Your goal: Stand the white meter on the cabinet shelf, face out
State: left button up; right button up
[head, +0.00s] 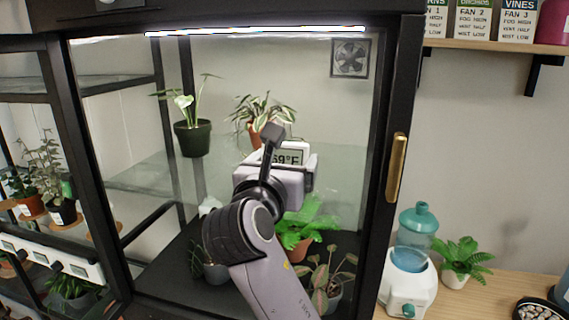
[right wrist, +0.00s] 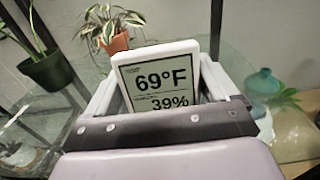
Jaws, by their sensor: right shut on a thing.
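The white meter (head: 290,157) is at the glass cabinet's middle, its screen facing out toward me. In the right wrist view the meter (right wrist: 158,78) reads 69°F and 39%, and looks roughly upright with a slight tilt. My right gripper (head: 272,172) is shut on it, with a finger at each side. The glass cabinet shelf (head: 345,185) is around and behind the meter; I cannot tell whether the meter's base touches it. The base is hidden by my gripper. My left gripper is not in view.
A striped potted plant (head: 262,112) stands just behind the meter, and a dark pot (head: 193,138) is to its left. A fern (head: 305,222) and other plants are below. The cabinet's right frame has a brass handle (head: 397,168). The shelf right of the meter looks clear.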

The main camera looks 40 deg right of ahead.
jog(key=shift+f, duration=0.15)
jog(key=shift+f, duration=0.15)
jog(key=o, duration=0.8)
jog(key=shift+r, duration=0.2)
